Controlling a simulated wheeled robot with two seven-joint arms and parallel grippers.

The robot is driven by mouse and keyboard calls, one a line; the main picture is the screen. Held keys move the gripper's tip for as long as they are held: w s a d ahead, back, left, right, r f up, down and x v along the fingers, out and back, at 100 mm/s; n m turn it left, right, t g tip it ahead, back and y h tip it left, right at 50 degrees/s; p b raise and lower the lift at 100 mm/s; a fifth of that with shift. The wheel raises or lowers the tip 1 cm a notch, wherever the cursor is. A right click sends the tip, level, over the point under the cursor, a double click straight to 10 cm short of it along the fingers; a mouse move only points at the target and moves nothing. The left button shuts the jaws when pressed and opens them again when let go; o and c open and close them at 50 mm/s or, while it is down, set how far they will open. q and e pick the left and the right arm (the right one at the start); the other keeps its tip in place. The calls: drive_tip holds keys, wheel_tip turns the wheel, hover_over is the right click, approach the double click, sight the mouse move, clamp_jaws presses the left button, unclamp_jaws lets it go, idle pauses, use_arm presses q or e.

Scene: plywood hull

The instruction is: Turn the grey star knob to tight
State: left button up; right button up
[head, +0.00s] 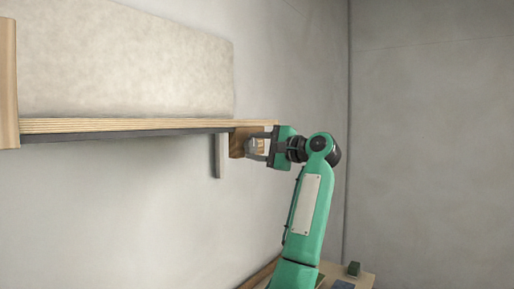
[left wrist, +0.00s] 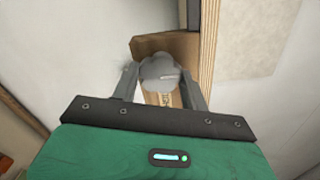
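The grey star knob (left wrist: 158,73) sits in front of a brown wooden block (left wrist: 180,44) in the left wrist view. A pale label with dark lettering (left wrist: 163,100) shows just below the knob, partly covered; I cannot read it fully. My left gripper (left wrist: 160,78) has one finger on each side of the knob, and both fingertips appear to meet its edges. In the head view my left gripper (head: 258,147) reaches the block (head: 237,142) at the shelf's right end, and its fingers hide much of the knob. My right gripper is not in view.
A long plywood ledge (head: 120,125) with a dark strip under it runs left from the block. A grey bracket (head: 217,156) hangs beneath it. A low surface with small dark items (head: 353,269) stands at the bottom right. The space right of my arm is clear.

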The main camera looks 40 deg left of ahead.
use_arm(q)
drive_tip(key=m+b, duration=0.1)
drive_tip(key=m, duration=0.2)
drive_tip(key=shift+f+b, duration=0.15)
drive_tip(key=shift+b, duration=0.2)
drive_tip(key=m+b, duration=0.1)
drive_tip(key=m, duration=0.9)
drive_tip(key=shift+s+b, duration=0.1)
drive_tip(key=shift+b, duration=0.25)
drive_tip(key=m, duration=0.3)
drive_tip(key=shift+m, duration=0.9)
drive_tip(key=shift+r, duration=0.2)
